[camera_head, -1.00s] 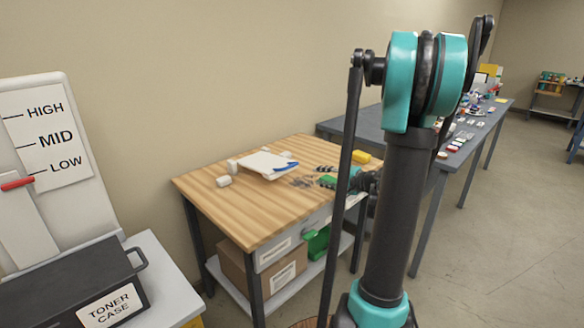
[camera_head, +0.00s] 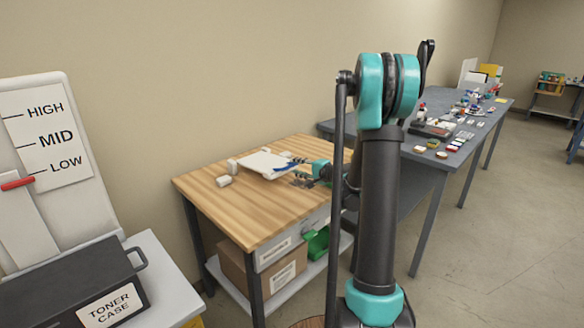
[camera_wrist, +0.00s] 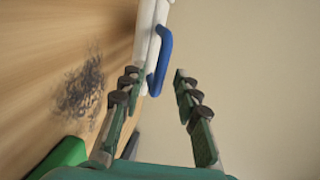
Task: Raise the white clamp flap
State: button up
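The white clamp flap (camera_head: 262,164) lies low and roughly flat on the wooden bench, with a blue handle at its right edge. In the wrist view, the flap (camera_wrist: 151,28) enters from the top, and its blue handle (camera_wrist: 163,58) is just ahead of the fingertips, towards the left finger. My gripper (camera_wrist: 155,76) is open, with nothing between its fingers; I cannot tell whether the left finger touches the handle. In the head view, my gripper (camera_head: 300,170) is small and partly dark beside the flap's right edge.
A dark scuffed patch (camera_wrist: 80,90) and a green item (camera_wrist: 62,157) show beside my gripper. A grey table (camera_head: 455,160) with many small items stands right. A toner case (camera_head: 75,290) is front left.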

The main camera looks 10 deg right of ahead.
aim_at(293, 166)
jog(key=shift+x, duration=1.55)
grip_shut()
